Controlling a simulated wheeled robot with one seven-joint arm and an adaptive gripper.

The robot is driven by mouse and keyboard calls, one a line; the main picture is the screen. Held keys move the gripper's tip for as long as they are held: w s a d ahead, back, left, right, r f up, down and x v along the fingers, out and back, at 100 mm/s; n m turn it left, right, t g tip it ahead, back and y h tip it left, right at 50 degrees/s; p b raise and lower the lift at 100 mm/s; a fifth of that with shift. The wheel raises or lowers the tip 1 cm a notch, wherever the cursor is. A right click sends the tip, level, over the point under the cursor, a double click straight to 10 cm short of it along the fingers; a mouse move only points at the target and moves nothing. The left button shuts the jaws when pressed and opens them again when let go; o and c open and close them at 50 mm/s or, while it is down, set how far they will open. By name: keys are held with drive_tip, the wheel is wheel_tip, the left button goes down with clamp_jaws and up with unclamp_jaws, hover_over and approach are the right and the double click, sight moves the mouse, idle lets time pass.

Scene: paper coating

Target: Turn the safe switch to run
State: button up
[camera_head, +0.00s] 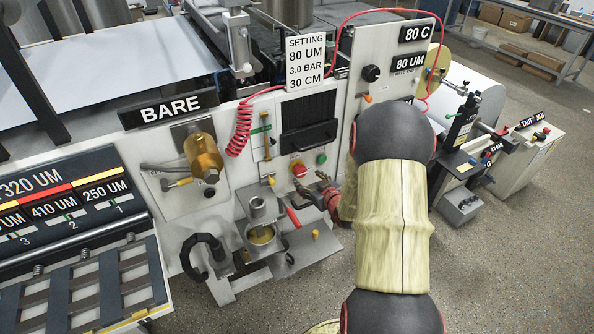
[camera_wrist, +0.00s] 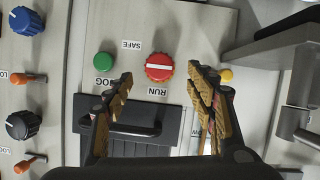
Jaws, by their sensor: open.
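The safe switch (camera_wrist: 158,68) is a round red knob with a white bar, on the pale machine panel. In the wrist view, its bar lies nearly level. The upside-down label SAFE (camera_wrist: 132,44) is at its upper left and RUN (camera_wrist: 157,93) is just below it. I cannot tell which label the bar points to. The switch also shows in the head view (camera_head: 299,170). My gripper (camera_wrist: 160,75) is open, its two fingers left and right of the knob in the wrist view, with nothing between them in grip. Touching cannot be told.
A green button (camera_wrist: 104,63) with the label JOG sits left of the switch in the wrist view. A dark handle (camera_wrist: 135,130) on a panel lies below. A small yellow knob (camera_wrist: 226,75) is close to the right finger. A brass cylinder (camera_head: 203,155) stands out from the machine front.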

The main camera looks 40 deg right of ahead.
sight(302, 174)
drive_tip(key=b+x, duration=0.1)
drive_tip(key=x, duration=0.7)
drive_tip(key=shift+r+b, duration=0.1)
drive_tip(key=shift+b, duration=0.3)
drive_tip(key=c, duration=0.3)
drive_tip(key=c, duration=0.8)
drive_tip(key=shift+c, duration=0.4)
